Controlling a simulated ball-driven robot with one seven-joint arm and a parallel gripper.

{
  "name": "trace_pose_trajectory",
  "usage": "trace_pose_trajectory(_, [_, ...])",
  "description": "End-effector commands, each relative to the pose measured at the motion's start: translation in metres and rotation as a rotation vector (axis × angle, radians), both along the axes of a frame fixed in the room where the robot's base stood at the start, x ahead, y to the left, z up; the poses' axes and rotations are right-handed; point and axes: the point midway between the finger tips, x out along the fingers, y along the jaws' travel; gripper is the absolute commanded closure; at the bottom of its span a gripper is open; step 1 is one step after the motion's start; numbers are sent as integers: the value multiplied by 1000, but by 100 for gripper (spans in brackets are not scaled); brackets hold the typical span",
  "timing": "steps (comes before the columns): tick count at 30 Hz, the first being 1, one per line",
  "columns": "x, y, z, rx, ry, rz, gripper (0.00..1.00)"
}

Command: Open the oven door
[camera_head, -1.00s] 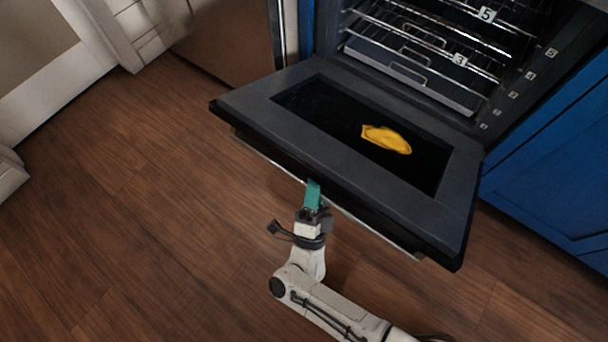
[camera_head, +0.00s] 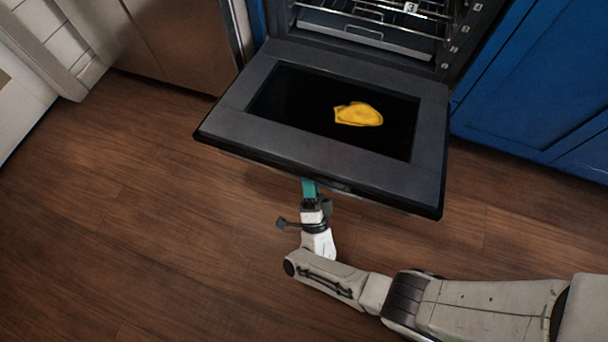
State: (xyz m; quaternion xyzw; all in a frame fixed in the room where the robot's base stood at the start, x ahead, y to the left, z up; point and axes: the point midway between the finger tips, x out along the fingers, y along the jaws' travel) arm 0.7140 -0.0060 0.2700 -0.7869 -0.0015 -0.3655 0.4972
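The oven door (camera_head: 230,108) is folded down and lies about level, with its inner side and dark glass facing up. The oven cavity (camera_head: 365,32) behind it is open and shows wire racks. A yellow cloth-like thing (camera_head: 358,114) lies on the door's glass. My gripper (camera_head: 309,188), with teal fingers, is at the door's front edge, its fingertips reaching under the edge. The handle is mostly hidden below the door here, and I cannot see whether the fingers are closed around it.
Blue cabinets (camera_head: 545,85) stand to the right of the oven. A brown metallic appliance front (camera_head: 185,45) and white cabinetry (camera_head: 22,100) are at the left. The wooden floor (camera_head: 150,210) in front of the door is clear.

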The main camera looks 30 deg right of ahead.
Motion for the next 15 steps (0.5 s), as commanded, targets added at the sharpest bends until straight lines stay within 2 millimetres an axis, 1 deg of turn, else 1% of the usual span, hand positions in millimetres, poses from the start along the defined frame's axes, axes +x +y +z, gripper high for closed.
trace_pose_trajectory(1, [1,4,-2,-7,4,17,100])
trace_pose_trajectory(7, [1,0,-6,-7,1,18,100])
trace_pose_trajectory(15, [2,0,-6,-6,1,18,100])
